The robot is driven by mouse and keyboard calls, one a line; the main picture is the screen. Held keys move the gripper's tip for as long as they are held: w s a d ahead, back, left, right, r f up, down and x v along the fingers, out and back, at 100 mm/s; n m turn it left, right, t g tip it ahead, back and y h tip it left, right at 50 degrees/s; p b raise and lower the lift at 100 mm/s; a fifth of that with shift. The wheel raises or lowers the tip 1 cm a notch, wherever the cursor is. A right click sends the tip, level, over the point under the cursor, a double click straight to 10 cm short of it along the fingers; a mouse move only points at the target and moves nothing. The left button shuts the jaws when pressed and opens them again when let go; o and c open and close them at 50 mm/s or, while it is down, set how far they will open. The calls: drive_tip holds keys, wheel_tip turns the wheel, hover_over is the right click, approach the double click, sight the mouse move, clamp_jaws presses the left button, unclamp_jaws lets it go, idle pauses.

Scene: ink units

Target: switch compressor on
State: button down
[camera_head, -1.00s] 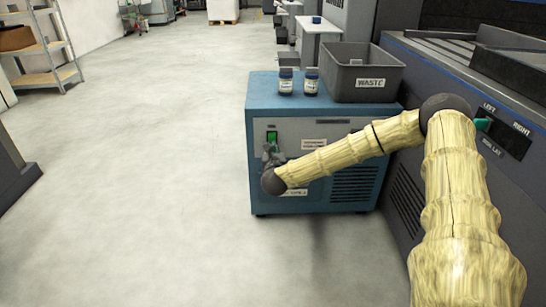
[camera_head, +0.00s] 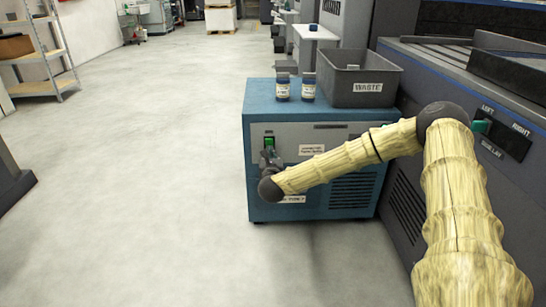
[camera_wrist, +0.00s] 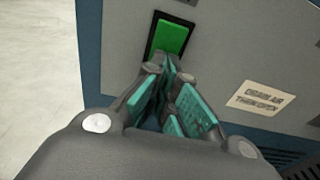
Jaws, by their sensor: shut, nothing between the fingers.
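The compressor (camera_head: 262,205) is a blue box with a grey front panel, standing on the floor at the centre of the head view. Its green switch (camera_head: 269,142) is at the panel's upper left. In the wrist view the green switch (camera_wrist: 170,37) sits in a black frame. My gripper (camera_head: 267,158) is shut and empty, just below the switch. In the wrist view the fingertips of my gripper (camera_wrist: 165,65) are at the switch's lower edge and overlap it slightly; I cannot tell whether they touch it.
A grey waste bin (camera_head: 367,88) and two small jars, one (camera_head: 283,87) at left and one (camera_head: 308,87) at right, stand on top of the compressor. A large grey machine (camera_head: 410,190) is close on the right. The floor at left (camera_head: 150,150) is clear.

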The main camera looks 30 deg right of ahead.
drive_tip(key=f+p+v, duration=0.3)
drive_tip(key=v, duration=1)
drive_tip(key=shift+s, duration=0.4)
drive_tip(key=shift+a, duration=0.15)
